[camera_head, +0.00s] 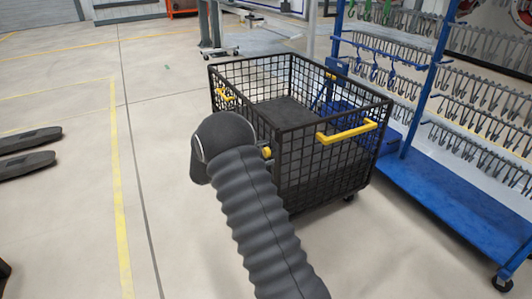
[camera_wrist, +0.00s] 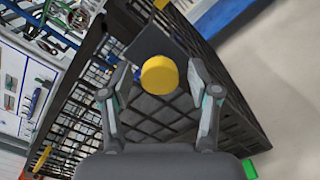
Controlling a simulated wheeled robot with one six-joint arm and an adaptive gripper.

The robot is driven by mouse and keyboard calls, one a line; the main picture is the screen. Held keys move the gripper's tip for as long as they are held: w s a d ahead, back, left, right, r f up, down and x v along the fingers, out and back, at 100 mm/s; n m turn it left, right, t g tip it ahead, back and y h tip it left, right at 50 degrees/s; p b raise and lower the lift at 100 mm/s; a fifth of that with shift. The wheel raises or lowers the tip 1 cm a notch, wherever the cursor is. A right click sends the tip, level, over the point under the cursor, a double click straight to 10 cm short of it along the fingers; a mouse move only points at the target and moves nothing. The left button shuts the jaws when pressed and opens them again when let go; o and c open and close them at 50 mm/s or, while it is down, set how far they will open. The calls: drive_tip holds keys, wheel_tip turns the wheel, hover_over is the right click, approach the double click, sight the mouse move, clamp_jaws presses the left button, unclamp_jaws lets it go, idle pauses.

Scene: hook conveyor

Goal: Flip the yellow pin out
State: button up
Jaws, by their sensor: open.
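The yellow pin (camera_wrist: 159,75) shows as a round yellow knob in the wrist view, in front of a dark plate on the side of the black mesh cart (camera_wrist: 152,126). My gripper (camera_wrist: 158,78) is open, with one finger on each side of the pin; I cannot tell whether either finger touches it. In the head view the pin (camera_head: 266,152) is a small yellow spot at the near side of the cart (camera_head: 335,170), just right of my arm's end. My arm hides part of that side, and the fingers are hidden there.
The cart has a yellow handle (camera_head: 347,131) on its near right side. A blue rack (camera_head: 440,185) with rows of metal hooks stands to the right, close to the cart. The floor at the left is mostly clear, with dark fork-like bars (camera_head: 28,163) at the far left.

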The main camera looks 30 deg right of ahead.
drive_tip(key=shift+d, duration=0.35)
drive_tip(key=shift+c, duration=0.2)
clamp_jaws()
